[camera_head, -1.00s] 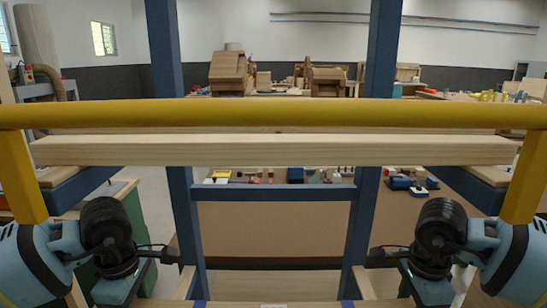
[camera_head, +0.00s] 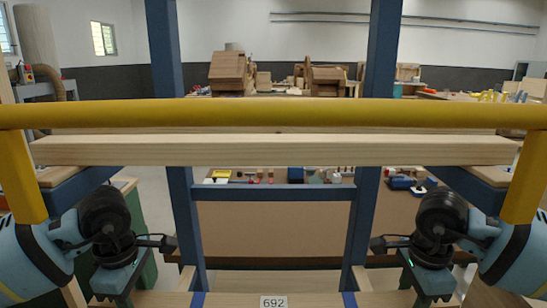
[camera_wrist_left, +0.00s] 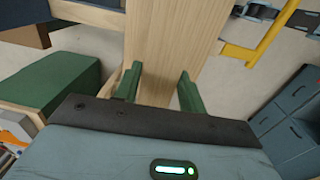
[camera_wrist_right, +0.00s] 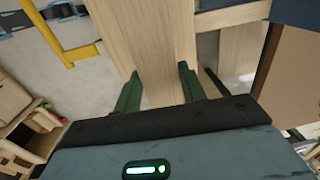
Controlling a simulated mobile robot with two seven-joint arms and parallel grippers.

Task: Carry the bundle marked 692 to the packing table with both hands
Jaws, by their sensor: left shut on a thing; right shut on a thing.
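The bundle marked 692 (camera_head: 240,300) is pale wood with two blue bands and a white label, at the bottom edge of the head view. Only its upper edge shows there. My left gripper (camera_wrist_left: 158,90) is shut on the bundle, which shows as a pale board (camera_wrist_left: 172,40) between its green fingers. My right gripper (camera_wrist_right: 160,90) is shut on it likewise, with the board (camera_wrist_right: 145,40) between its fingers. In the head view the two hands hold the bundle towards its left and right sides. I cannot tell which surface is the packing table.
A blue rack (camera_head: 163,60) stands directly ahead, with pale boards (camera_head: 270,150) across it. A yellow bar (camera_head: 270,112) spans the view in front of them. Behind is a bench with tools (camera_head: 296,175). A green cabinet (camera_wrist_left: 55,85) stands low beside the left hand.

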